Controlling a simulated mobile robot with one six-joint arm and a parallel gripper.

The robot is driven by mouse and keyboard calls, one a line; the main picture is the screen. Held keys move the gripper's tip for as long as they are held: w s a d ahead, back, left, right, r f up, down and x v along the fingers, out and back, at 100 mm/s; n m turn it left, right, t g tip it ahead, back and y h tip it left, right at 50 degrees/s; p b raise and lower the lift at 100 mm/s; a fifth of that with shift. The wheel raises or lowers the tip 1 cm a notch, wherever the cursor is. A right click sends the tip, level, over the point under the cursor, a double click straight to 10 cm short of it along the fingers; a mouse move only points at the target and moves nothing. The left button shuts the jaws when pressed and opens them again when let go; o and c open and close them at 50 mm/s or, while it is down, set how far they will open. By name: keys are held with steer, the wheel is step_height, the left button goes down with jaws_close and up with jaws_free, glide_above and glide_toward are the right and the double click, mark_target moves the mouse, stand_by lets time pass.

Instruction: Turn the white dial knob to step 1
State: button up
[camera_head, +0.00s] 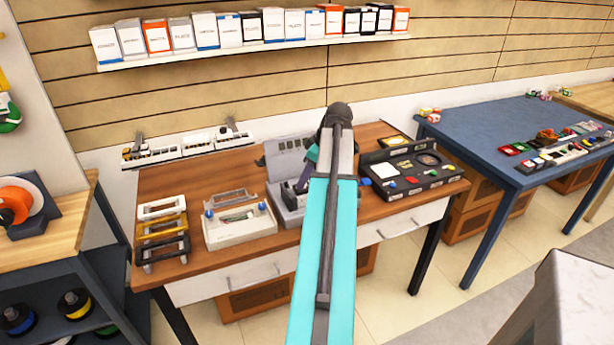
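I cannot pick out the white dial knob for certain; it is too small or hidden behind my arm. A grey device with an upright back panel (288,149) stands mid-table, partly covered by my arm. My gripper (303,186) is low over this device, its dark end pointing down and left. The fingers are too small and too covered to show whether they are open, shut or touching anything. A black control panel (430,186) with a white square and several small coloured controls lies to the right of my arm.
The brown table (215,172) also holds a cream box (240,232) with blue knobs, several stacked handles (163,232) at the left and a white model train (190,146) at the back. A shelf of boxes (250,45) hangs above. A blue table (500,118) stands right.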

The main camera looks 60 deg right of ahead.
steer(key=shift+w+f, duration=0.25)
steer(key=shift+f, duration=0.35)
